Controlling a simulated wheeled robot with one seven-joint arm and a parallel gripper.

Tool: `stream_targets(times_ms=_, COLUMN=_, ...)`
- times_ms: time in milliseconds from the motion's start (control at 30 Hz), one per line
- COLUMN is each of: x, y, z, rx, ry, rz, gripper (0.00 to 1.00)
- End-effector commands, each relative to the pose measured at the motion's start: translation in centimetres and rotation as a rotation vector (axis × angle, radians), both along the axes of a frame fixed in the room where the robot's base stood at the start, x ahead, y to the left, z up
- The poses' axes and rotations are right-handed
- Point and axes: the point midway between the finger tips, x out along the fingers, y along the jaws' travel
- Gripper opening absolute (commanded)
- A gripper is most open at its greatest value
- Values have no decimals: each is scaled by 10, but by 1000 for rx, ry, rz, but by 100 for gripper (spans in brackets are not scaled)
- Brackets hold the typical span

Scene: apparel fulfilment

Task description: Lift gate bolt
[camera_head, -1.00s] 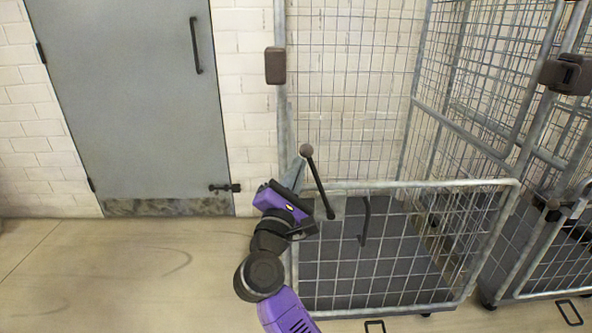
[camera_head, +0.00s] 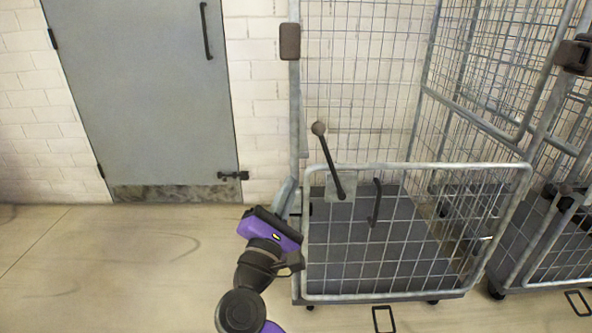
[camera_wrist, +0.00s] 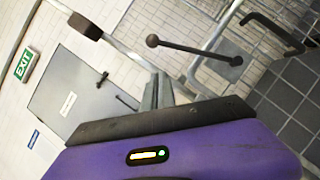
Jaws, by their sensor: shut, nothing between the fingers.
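The gate bolt (camera_head: 330,160) is a dark rod with a ball knob at its upper end. It leans up and left from a plate at the upper left corner of the low mesh gate (camera_head: 420,166) on a roll cage. In the wrist view the bolt (camera_wrist: 190,48) lies ahead and to the right of the fingers, apart from them. My gripper (camera_head: 285,190) is left of the gate's left post and below the knob. It is shut and empty; its pale fingers also show in the wrist view (camera_wrist: 158,92). The fingertips partly blend with the post in the head view.
A dark U-shaped handle (camera_head: 375,202) stands on the gate right of the bolt. The cage's left post (camera_head: 294,100) carries a brown block (camera_head: 290,42). Another cage (camera_head: 545,240) is at the right. A grey door (camera_head: 140,100) is behind; floor at the left is clear.

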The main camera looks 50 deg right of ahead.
Motion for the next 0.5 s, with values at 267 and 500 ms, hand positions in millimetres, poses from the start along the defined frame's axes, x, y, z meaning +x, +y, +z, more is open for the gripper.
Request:
stream_targets(times_ms=267, x=-6, y=19, z=-7, rx=0, ry=0, rz=2, gripper=0)
stream_targets(times_ms=500, x=-6, y=19, z=-7, rx=0, ry=0, rz=2, gripper=0)
